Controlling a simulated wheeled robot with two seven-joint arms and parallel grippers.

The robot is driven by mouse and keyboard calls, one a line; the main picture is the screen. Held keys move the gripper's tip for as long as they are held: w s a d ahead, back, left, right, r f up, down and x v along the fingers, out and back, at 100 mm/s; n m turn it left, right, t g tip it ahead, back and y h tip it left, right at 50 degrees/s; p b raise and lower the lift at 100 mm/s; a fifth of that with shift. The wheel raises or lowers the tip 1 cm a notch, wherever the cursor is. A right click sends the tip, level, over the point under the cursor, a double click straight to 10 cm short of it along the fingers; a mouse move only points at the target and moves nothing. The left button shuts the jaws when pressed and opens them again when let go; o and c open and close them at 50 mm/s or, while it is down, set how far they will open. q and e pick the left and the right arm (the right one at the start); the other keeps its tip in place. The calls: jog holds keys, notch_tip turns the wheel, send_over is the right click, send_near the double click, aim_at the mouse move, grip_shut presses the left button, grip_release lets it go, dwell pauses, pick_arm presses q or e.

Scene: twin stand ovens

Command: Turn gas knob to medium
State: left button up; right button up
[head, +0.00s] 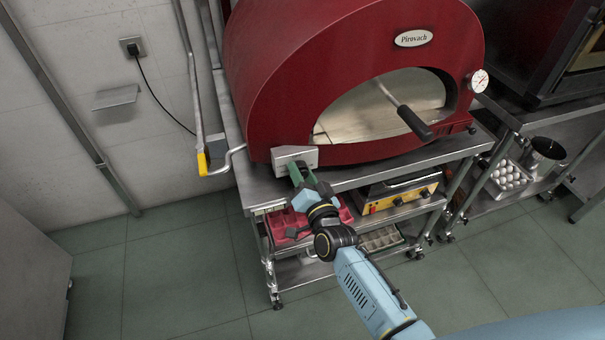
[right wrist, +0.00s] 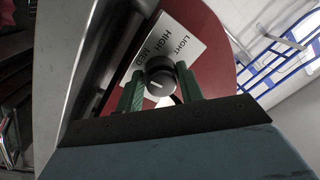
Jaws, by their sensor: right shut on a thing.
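The gas knob (right wrist: 159,82) is a dark round dial with a pale mark, on a pale control plate lettered LIGHT, HIGH and MED in the right wrist view. The control box (head: 282,157) sits at the lower left front of the red oven (head: 300,75) in the head view. My right gripper (right wrist: 160,88) has its green fingers on both sides of the knob and is shut on it. In the head view my right gripper (head: 299,172) is at the box and hides the knob. Which setting the mark points to, I cannot tell. My left gripper is not in view.
A peel handle (head: 414,122) sticks out of the oven mouth. The steel stand (head: 350,178) has a lower shelf with a red crate (head: 338,212) and a yellow-fronted appliance (head: 400,195). A yellow-handled gas pipe valve (head: 202,163) is at the left. The floor at left is clear.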

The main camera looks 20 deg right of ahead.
jog(key=shift+m, duration=0.3)
jog(key=o, duration=1)
jog(key=s, duration=0.9)
jog(key=s+d, duration=0.1)
jog(key=s, duration=0.3)
jog(key=shift+s+f, duration=0.2)
jog(key=shift+f, duration=0.15)
